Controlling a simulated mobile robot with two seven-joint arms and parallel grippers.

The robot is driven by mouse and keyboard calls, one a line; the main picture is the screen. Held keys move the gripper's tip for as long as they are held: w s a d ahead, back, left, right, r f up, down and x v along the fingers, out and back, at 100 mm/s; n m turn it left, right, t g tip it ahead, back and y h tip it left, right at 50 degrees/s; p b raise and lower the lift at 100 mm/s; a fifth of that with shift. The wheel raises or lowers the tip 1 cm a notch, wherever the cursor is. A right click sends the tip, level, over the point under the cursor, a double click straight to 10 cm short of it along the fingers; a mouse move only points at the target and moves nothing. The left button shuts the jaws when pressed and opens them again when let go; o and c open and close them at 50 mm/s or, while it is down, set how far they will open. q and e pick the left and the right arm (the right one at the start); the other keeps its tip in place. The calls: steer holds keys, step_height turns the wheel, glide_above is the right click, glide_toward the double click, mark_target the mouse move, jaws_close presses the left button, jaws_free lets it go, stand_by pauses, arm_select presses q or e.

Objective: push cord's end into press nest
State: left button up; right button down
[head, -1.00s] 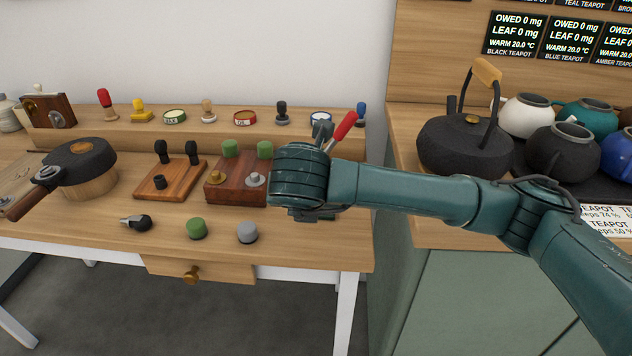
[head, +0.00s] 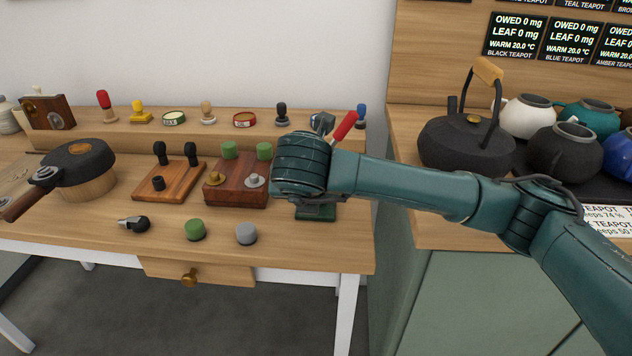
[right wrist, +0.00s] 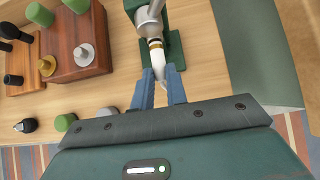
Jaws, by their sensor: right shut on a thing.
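My right gripper (right wrist: 159,70) is shut on the pale cord (right wrist: 158,58), which runs between its two blue fingers. The cord's end, with a brass-coloured band (right wrist: 155,43), points away from the gripper and lies against the press's grey metal part. Whether it sits inside the nest I cannot tell. The green press (right wrist: 176,50) stands just beyond the fingertips. In the head view my right wrist hides most of the press, leaving its red lever (head: 343,127) and green base (head: 316,213) showing. The fingers are hidden there. My left gripper is out of view.
A dark red block (head: 235,194) with green-topped and metal pieces stands left of the press. A green knob (head: 196,229) and a grey knob (head: 246,233) stand near the table's front. A raised ledge (head: 85,123) with several stamps runs along the back.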

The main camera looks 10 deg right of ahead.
steer(key=shift+w+b, duration=0.1)
steer(key=shift+b, duration=0.2)
stand_by(0.7)
steer(key=c, duration=1.3)
jaws_free()
